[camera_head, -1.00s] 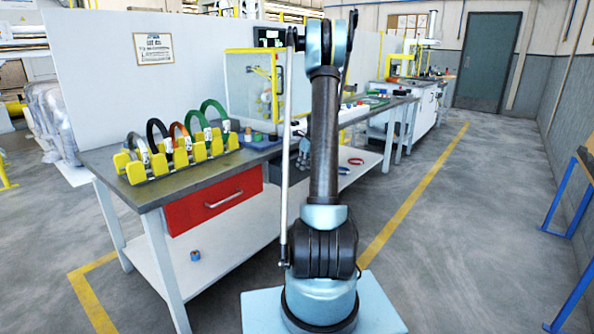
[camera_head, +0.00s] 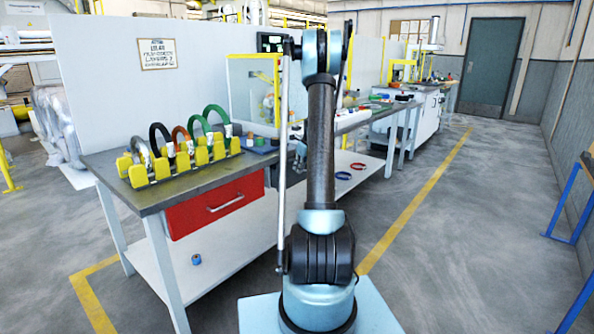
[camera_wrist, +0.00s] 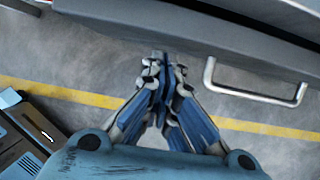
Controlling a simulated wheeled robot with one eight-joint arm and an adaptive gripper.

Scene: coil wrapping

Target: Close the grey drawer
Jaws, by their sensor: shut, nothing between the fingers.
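In the wrist view, the grey drawer (camera_wrist: 225,44) shows as a grey front crossing the top of the picture. Its metal bar handle (camera_wrist: 255,96) juts out to the right of my gripper. My gripper (camera_wrist: 158,62) is shut and empty, with its fingertips close to the lower edge of the drawer front, left of the handle. I cannot tell whether they touch it. A dark band lies behind the front at the upper right; how far the drawer is out is unclear.
A red drawer (camera_head: 215,203) sits under the near end of the workbench (camera_head: 180,190). A yellow rack (camera_head: 180,160) with several coloured coils stands on top. The floor right of my base is clear.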

